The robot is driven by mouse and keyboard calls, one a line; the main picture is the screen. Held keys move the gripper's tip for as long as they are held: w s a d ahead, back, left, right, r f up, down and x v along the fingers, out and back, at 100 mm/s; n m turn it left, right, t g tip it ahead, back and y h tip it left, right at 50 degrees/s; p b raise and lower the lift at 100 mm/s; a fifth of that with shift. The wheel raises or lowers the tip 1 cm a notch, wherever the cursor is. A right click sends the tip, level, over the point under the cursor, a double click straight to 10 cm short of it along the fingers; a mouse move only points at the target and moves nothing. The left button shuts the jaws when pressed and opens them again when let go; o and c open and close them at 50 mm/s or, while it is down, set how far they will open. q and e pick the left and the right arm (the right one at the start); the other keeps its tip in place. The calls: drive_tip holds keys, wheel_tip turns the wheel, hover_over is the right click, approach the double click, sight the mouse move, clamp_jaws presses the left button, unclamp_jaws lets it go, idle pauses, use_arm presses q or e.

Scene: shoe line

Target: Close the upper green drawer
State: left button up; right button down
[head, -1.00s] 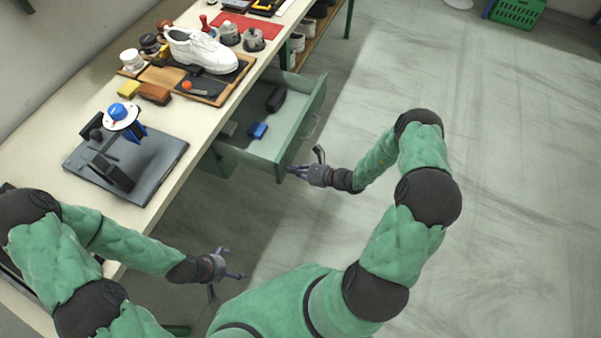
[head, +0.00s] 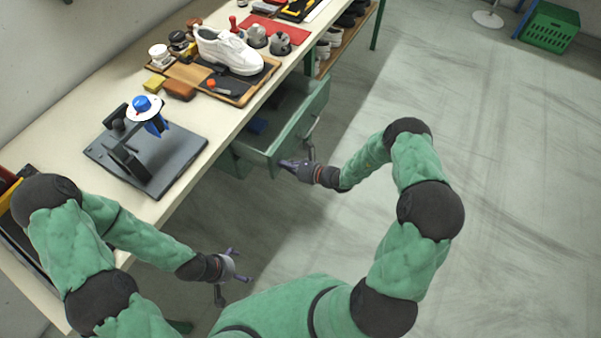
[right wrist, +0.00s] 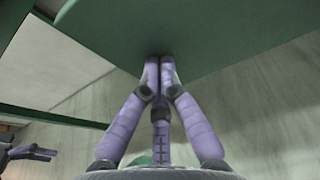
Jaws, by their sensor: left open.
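The green drawer (head: 296,122) under the workbench is partly open in the head view, its front and handle (head: 311,130) facing right. My right gripper (head: 284,165) is at the near end of the drawer front. In the right wrist view its fingers (right wrist: 160,66) are together with nothing between them, and their tips are at a green panel (right wrist: 200,30), seemingly touching it. My left gripper (head: 235,263) is open and empty, low in the head view, away from the drawer and off the bench's edge.
The workbench (head: 222,127) carries a white shoe (head: 228,50) on a board, a dark stand (head: 150,160) with a blue-topped part, and small tools. Shoes sit on a lower shelf behind the drawer. The floor (head: 480,150) to the right is clear, with a green crate (head: 549,27) far off.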

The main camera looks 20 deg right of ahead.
sight(244, 146)
drive_tip(key=w+a+b, duration=0.1)
drive_tip(key=w+a, duration=0.2)
drive_tip(key=w, duration=0.1)
drive_tip(key=w+a+b, duration=0.2)
drive_tip(key=w+a, duration=0.2)
drive_tip(key=w+a+b, duration=0.1)
drive_tip(key=w+a, duration=0.3)
drive_tip(key=shift+w+f, duration=0.15)
drive_tip(key=shift+w, duration=0.2)
drive_tip(key=shift+w+a+b, duration=0.2)
drive_tip(key=shift+w+b, duration=0.1)
drive_tip(key=shift+w, duration=0.05)
drive_tip(key=shift+r, duration=0.2)
drive_tip(key=shift+d, duration=0.1)
